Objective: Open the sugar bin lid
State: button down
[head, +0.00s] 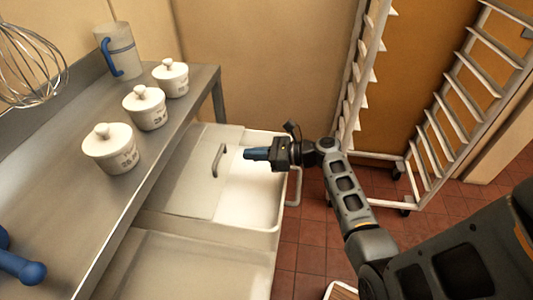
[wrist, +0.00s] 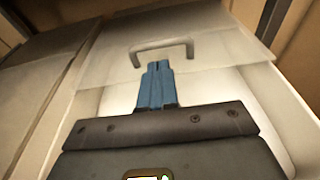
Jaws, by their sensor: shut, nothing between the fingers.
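A white bin (head: 268,222) stands under the counter, and no readable label shows on it. Its pale flat lid (head: 192,190) covers the part toward the counter. The part nearer my arm is open and shows the white inside. A grey bar handle (head: 218,160) is on the lid near its edge; it also shows in the wrist view (wrist: 160,47). My gripper (head: 247,154) has its blue fingers shut and empty, over the open part, pointing at the handle. In the wrist view the fingertips (wrist: 158,66) appear just short of the handle; contact cannot be told.
A second covered bin (head: 190,268) stands nearer, at the bottom. The steel counter (head: 75,215) overhangs the bins and holds several white lidded pots, including one (head: 110,148), and a jug (head: 122,52). Rack frames (head: 425,150) stand behind my arm.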

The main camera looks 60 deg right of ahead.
jog(key=x, duration=0.6)
jog(key=shift+w, duration=0.4)
jog(key=shift+a, duration=0.15)
jog(key=shift+w, duration=0.1)
jog(key=x, duration=0.4)
jog(key=shift+r, duration=0.3)
